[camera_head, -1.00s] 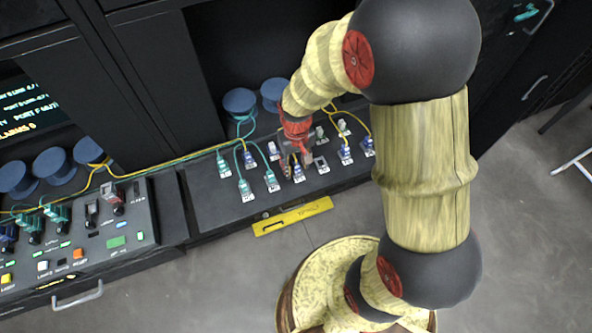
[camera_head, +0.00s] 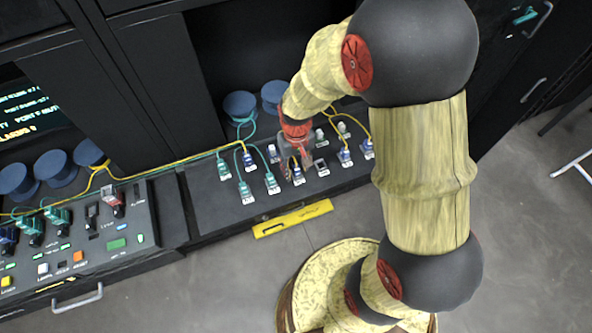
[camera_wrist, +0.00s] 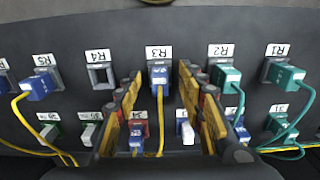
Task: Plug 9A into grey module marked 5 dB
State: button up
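My gripper (camera_wrist: 160,82) is open, its two yellow-and-red fingers spread. In the wrist view they stand on either side of a blue plug (camera_wrist: 158,76) with a yellow cable, in the port labelled R3. I see a gap on both sides of the plug. In the head view my gripper (camera_head: 297,155) is low over the front row of the port panel (camera_head: 215,212). No mark 9A is legible, so I cannot tell which plug it is. Small grey modules stand on the left console, one dark grey (camera_head: 91,212) and one with red (camera_head: 112,198); their marks are unreadable.
Green plugs (camera_wrist: 225,78) sit beside the R3 port, and another blue plug (camera_wrist: 41,86) is further left. The R4 port (camera_wrist: 100,76) is empty. Several plugs and cables crowd the other row.

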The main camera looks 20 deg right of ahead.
aim_at(296, 167)
jog(key=shift+c, duration=1.1)
jog(key=c, duration=0.7)
grip_shut()
jog(key=shift+r, duration=0.2)
jog(key=shift+r+p, duration=2.4)
jog(key=shift+r, duration=0.4)
jog(key=shift+r, duration=0.1)
